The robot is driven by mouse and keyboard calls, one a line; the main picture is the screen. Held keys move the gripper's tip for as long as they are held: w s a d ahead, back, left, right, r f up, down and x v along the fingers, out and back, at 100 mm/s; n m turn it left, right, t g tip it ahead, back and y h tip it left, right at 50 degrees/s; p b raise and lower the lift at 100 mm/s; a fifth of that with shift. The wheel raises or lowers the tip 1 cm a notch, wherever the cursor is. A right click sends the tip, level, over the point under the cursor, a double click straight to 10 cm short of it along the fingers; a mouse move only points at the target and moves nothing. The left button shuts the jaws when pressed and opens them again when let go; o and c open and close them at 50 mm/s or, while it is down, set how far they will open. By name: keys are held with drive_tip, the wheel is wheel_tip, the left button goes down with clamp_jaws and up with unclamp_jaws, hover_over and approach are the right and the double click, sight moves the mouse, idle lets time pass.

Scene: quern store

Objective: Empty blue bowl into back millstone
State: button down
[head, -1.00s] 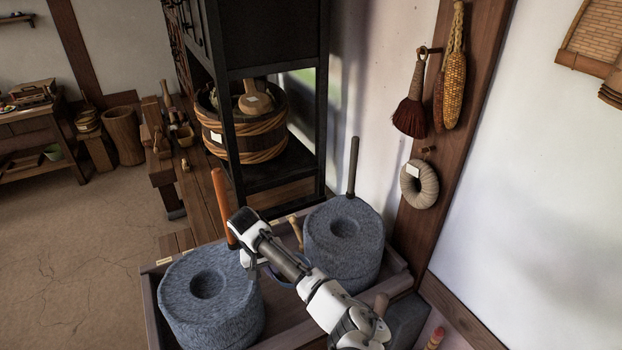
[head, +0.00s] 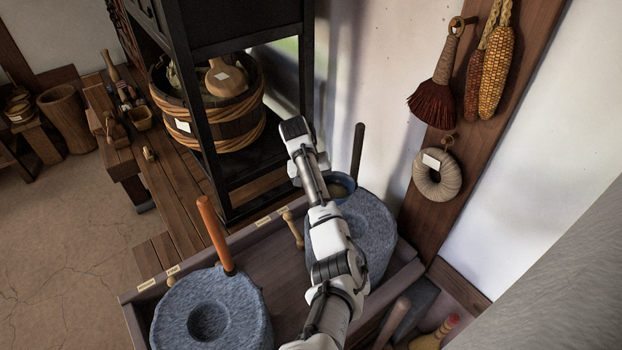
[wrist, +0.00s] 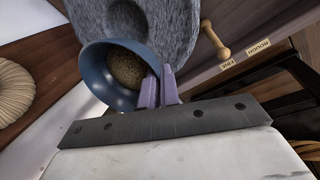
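The blue bowl (wrist: 97,82) holds brown grain (wrist: 126,68) in the wrist view. My gripper (wrist: 159,84) has its two purple fingers closed at the bowl's rim. In the head view the bowl (head: 343,184) shows partly behind my arm, by the far edge of the grey millstone with the dark handle, the back millstone (head: 376,228). My arm hides part of that stone and my fingertips. In the wrist view the bowl overlaps the stone (wrist: 172,28); its height above it is hard to tell.
A second millstone (head: 245,300) with an orange handle (head: 214,235) stands at front left in the wooden trough (head: 268,262). A black metal frame (head: 200,120) rises behind the trough. A wall post (head: 440,175) with a brush (head: 438,100) and corn (head: 495,72) stands at right.

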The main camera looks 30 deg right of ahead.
drive_tip(key=shift+s+f, duration=0.2)
drive_tip(key=shift+f, duration=0.7)
wheel_tip(320, 180, down, 5)
drive_tip(key=b, duration=0.4)
drive_tip(key=shift+w, duration=0.1)
drive_tip(key=shift+s+d+r+t+y+b, duration=0.2)
drive_tip(key=shift+r+t+y+b, duration=0.35)
drive_tip(key=shift+t, duration=0.45)
drive_tip(key=shift+a+r+p, duration=0.15)
drive_tip(key=shift+r+p, duration=0.1)
drive_tip(key=shift+p, duration=0.05)
drive_tip(key=shift+w+a+f+g+h, duration=0.1)
drive_tip(key=shift+f+g+h, duration=0.05)
drive_tip(key=shift+g+h, duration=0.15)
drive_tip(key=shift+a+f+g+p, duration=0.1)
drive_tip(key=shift+f+g+p, duration=0.3)
drive_tip(key=shift+g+p, duration=0.1)
drive_tip(key=shift+r+t+p, duration=0.55)
drive_tip(key=shift+t+p, duration=0.05)
drive_tip(key=shift+p, duration=0.55)
